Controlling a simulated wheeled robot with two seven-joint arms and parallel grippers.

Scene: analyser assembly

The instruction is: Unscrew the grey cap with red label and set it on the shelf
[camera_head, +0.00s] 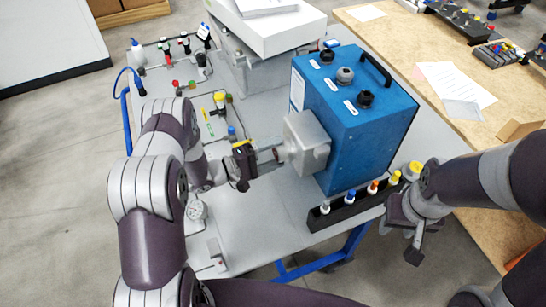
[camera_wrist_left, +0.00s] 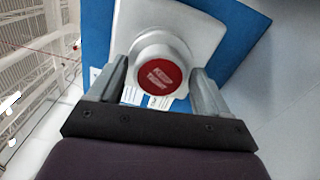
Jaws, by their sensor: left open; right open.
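The grey cap with a round red label (camera_wrist_left: 159,75) faces the camera in the left wrist view. It sits on a light grey housing (camera_head: 308,143) on the side of the blue analyser box (camera_head: 362,120). My left gripper (camera_head: 275,155) is open in front of it, with one finger on each side of the cap in the left wrist view; I cannot tell whether they touch it. In the head view the cap is mostly hidden by the fingers. My right gripper (camera_head: 402,228) is open and empty, low beside the table's right front edge. I cannot make out which surface is the shelf.
A black rack (camera_head: 345,211) with several coloured-top bottles stands along the table's front edge, below the box. Tubing, small valves and a gauge (camera_head: 196,210) are on the left of the table. A white box structure (camera_head: 270,30) stands behind. A wooden bench (camera_head: 455,130) is at right.

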